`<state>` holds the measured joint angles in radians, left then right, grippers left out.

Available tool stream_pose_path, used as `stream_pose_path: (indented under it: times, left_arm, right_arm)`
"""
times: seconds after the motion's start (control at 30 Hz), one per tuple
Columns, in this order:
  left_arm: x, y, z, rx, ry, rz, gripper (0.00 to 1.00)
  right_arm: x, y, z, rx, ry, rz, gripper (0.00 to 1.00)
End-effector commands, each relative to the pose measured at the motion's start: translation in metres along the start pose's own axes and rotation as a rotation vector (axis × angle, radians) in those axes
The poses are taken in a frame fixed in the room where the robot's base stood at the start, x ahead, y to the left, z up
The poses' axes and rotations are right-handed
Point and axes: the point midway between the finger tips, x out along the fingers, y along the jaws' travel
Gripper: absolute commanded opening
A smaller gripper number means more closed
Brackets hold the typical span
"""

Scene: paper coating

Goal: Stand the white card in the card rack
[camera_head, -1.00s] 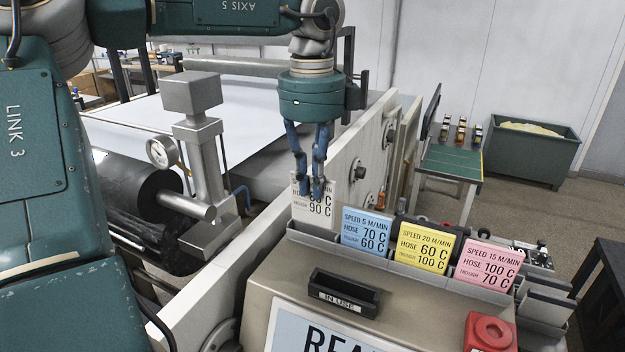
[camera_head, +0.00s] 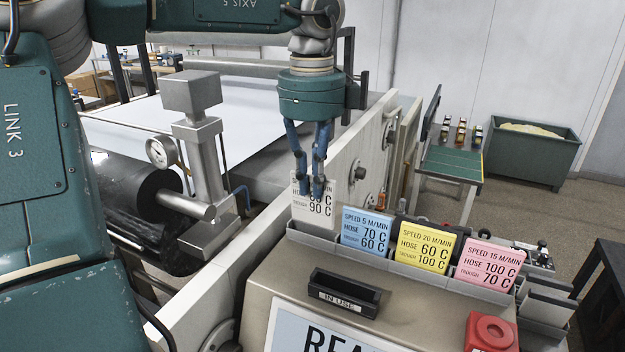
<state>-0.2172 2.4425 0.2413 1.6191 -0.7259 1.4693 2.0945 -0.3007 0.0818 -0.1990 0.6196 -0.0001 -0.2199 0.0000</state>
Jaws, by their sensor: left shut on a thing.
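The white card (camera_head: 313,210) stands upright at the left end of the grey card rack (camera_head: 338,247), its lower edge at the rack's left slot. Whether it rests on the slot's floor is hidden. My left gripper (camera_head: 316,190) points down and is shut on the card's upper part, covering some of its print. A blue card (camera_head: 365,230), a yellow card (camera_head: 424,248) and a pink card (camera_head: 487,265) stand in the rack to the right. My right gripper is not in view.
The empty dark "IN USE" holder (camera_head: 344,294) sits on the console in front of the rack. A red button box (camera_head: 488,331) is at the lower right. The machine's pale side wall (camera_head: 345,165) runs close behind the gripper.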

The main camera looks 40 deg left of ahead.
Motion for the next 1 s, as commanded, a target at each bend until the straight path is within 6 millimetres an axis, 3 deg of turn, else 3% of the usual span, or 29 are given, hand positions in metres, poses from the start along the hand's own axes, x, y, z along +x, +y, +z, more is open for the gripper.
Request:
stream_pose_path:
  times: [1.0]
  left_arm:
    - [0.022, 0.000, 0.000, 0.000, 0.000, 0.000, 0.00]
  right_arm:
    - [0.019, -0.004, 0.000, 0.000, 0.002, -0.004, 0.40]
